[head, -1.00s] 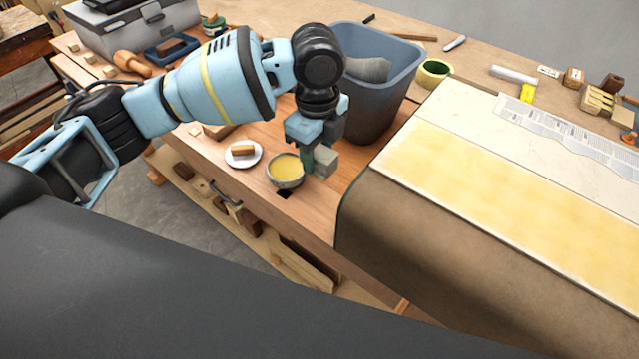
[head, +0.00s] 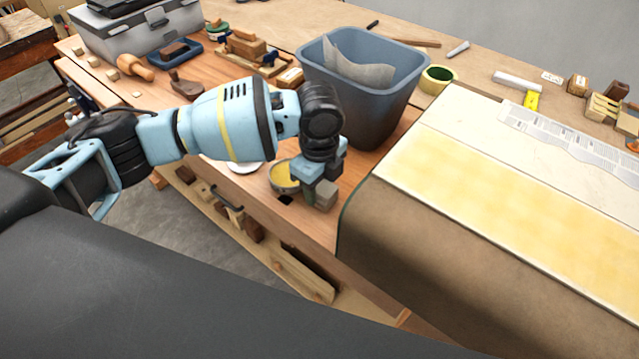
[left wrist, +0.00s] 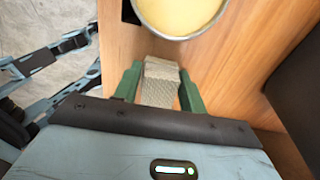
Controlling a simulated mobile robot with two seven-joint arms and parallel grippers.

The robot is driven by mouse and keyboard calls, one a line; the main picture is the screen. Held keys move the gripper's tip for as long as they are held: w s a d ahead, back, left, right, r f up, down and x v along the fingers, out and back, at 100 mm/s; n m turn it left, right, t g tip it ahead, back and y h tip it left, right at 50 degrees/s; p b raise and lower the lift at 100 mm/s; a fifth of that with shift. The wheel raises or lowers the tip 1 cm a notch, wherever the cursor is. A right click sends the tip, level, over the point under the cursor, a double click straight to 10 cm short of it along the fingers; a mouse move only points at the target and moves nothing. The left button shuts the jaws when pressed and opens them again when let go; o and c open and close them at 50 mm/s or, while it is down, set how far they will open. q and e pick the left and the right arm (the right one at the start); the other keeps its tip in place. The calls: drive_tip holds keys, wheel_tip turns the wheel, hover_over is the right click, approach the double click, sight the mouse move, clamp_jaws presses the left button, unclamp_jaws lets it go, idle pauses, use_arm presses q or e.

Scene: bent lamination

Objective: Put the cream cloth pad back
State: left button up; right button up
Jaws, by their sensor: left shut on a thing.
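The cream cloth pad (head: 327,196) is a small greyish-cream woven block. My left gripper (head: 318,186) is shut on it, just to the right of the bowl, over the wooden bench near its front edge. In the left wrist view the pad (left wrist: 160,84) sits between the two green fingers of the left gripper (left wrist: 160,92). I cannot tell whether the pad touches the bench top. My right gripper is not in view.
A bowl of yellow paste (head: 284,177) stands close beside the gripper. A white saucer (head: 243,168) is mostly hidden behind my left arm. A blue-grey bin (head: 370,110) stands behind the gripper. A brown-covered block with a yellow top (head: 480,185) lies to the right.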

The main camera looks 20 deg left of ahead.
sight(319, 186)
use_arm(q)
drive_tip(key=shift+f, duration=0.15)
drive_tip(key=o, duration=0.9)
wheel_tip(319, 186, up, 12)
drive_tip(key=shift+r+p, duration=0.15)
drive_tip(key=shift+p, duration=0.2)
